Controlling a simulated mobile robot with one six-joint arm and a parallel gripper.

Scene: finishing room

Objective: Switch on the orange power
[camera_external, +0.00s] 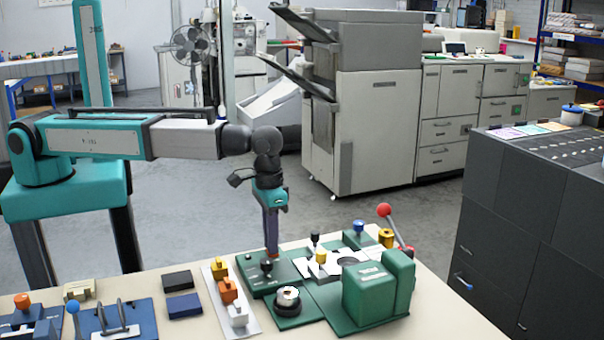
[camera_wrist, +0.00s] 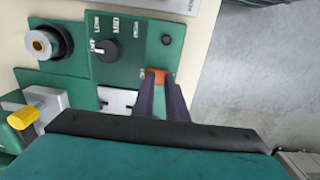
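An orange switch piece (camera_wrist: 157,76) sits on the green control panel (camera_wrist: 140,25) in the wrist view, partly covered by my fingers. My gripper (camera_wrist: 160,84) points down at the panel, with its fingertips at the orange piece; whether they touch it is hidden. The two dark fingers are close together, and I cannot tell whether they are shut. In the external view, my gripper (camera_external: 271,250) reaches down to the green machine's panel (camera_external: 250,264), and the orange piece is not clearly visible there. The switch's position cannot be read.
A black dial (camera_wrist: 107,50) marked LOW and MID and a round socket (camera_wrist: 48,42) are near the fingers. A yellow knob (camera_wrist: 22,118) is at left. A white strip (camera_external: 241,318) with coloured switches, a green housing (camera_external: 368,295) and a red-knobbed lever (camera_external: 384,210) stand nearby.

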